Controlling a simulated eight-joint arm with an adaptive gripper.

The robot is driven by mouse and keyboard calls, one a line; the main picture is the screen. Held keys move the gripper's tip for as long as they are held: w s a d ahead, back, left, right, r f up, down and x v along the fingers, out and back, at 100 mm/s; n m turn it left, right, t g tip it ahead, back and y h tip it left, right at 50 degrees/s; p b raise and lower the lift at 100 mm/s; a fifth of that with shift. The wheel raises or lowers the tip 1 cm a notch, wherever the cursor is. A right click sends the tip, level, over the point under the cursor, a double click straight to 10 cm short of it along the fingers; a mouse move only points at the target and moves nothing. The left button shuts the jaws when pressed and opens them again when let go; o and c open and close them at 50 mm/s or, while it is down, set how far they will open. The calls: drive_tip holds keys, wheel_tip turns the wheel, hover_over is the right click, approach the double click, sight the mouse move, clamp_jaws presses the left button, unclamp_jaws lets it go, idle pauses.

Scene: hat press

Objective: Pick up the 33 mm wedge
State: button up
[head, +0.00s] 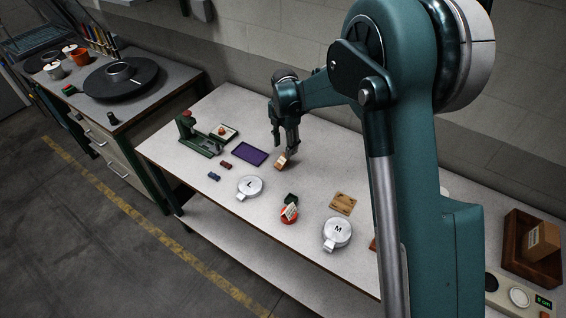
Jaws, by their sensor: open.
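My gripper (291,147) hangs over the table, open, with its fingers pointing down. A small tan-orange block with a pale face (281,161) sits right by the fingertips, at their lower left. It looks tilted or wedge-shaped, but I cannot read any size on it, and I cannot tell whether a finger touches it. Part of it may be hidden by the fingers. A small dark red block (226,165) and a small dark blue block (214,177) lie farther left on the table. I cannot tell which piece is the 33 mm wedge.
A purple tray (249,154) lies left of my gripper, with a green press-like device (198,137) beyond it.

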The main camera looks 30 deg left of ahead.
sight(283, 159)
drive_tip(key=shift+s+a+f, duration=0.1)
drive_tip(key=shift+a+f, duration=0.05)
drive_tip(key=shift+f, duration=0.05)
drive_tip(key=shift+f, duration=0.15)
drive_tip(key=shift+f, duration=1.15)
drive_tip(key=shift+f, duration=0.1)
drive_tip(key=shift+f, duration=2.5)
drive_tip(key=c, duration=0.9)
